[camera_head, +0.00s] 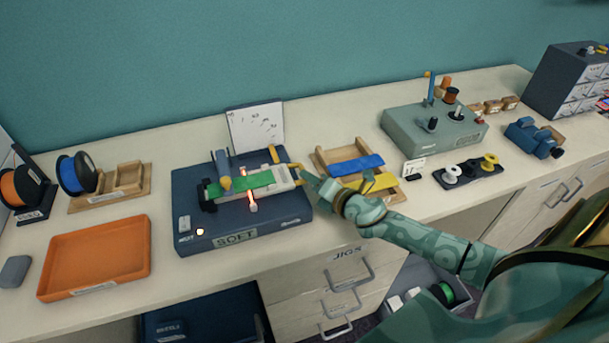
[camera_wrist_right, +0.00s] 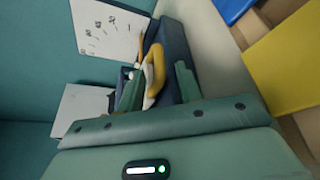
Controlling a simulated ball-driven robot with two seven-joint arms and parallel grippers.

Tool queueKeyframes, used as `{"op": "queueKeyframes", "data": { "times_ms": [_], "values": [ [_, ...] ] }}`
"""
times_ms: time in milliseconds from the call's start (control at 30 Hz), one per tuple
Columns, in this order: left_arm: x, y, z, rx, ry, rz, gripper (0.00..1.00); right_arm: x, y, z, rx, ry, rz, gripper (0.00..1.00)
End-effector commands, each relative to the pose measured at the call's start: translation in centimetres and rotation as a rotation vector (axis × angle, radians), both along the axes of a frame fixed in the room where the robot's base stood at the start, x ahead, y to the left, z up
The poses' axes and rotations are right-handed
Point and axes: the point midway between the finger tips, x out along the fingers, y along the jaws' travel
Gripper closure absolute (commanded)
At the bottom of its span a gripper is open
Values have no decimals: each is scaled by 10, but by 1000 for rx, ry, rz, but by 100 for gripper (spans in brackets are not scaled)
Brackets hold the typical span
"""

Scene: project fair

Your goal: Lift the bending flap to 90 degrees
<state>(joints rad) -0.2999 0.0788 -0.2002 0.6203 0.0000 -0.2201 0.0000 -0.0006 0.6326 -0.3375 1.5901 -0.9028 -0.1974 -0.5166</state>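The bender (camera_head: 290,207) is a dark blue box labelled SOFT on the bench. A green strip (camera_head: 250,181) lies across its top, over a glowing orange line. The pale bending flap (camera_head: 283,178) appears to lie flat at the bender's right side, partly under the strip. A yellow handle (camera_head: 297,167) stands at the flap's right end; the handle also shows in the right wrist view (camera_wrist_right: 155,72). My right gripper (camera_head: 304,174) is at this handle. Its two fingers (camera_wrist_right: 158,88) are apart, with the handle between them and gaps visible. My left gripper is not in view.
A white angle card (camera_head: 256,126) stands behind the bender. A wooden tray with blue and yellow sheets (camera_head: 357,165) lies close to its right. An orange tray (camera_head: 97,257) is at the left. A grey-green box with pegs (camera_head: 433,128) stands farther right.

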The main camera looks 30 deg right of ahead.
Motion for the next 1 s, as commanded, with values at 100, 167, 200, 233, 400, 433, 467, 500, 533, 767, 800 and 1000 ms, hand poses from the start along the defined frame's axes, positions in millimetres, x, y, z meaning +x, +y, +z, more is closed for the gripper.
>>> {"op": "queueKeyframes", "data": {
  "times_ms": [100, 167, 200, 233, 400, 433, 467, 500, 533, 767, 800, 1000],
  "values": [
    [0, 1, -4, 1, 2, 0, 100, 20, 3, -5, 1, -1, 0, 65],
    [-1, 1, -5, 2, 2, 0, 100, 27, 3, -7, 1, 0, 0, 65],
    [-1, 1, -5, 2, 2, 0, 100, 30, 4, -8, 1, -1, 0, 65],
    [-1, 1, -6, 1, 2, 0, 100, 32, 4, -8, 1, 1, 1, 65],
    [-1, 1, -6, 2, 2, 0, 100, 37, 5, -9, 0, 1, 1, 65],
    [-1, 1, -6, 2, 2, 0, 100, 37, 5, -9, 1, 1, 1, 65],
    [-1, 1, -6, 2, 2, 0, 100, 37, 5, -9, 0, 1, 1, 65],
    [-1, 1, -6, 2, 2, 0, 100, 37, 5, -9, 1, 1, 1, 65],
    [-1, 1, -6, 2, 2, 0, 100, 36, 5, -9, 1, 1, 1, 65],
    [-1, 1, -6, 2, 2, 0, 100, 36, 5, -9, 1, 1, 1, 100],
    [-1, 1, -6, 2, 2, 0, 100, 36, 5, -9, 1, 2, 1, 100],
    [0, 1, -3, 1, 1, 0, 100, 35, 5, -8, -5, 4, 1, 100]
  ]
}}
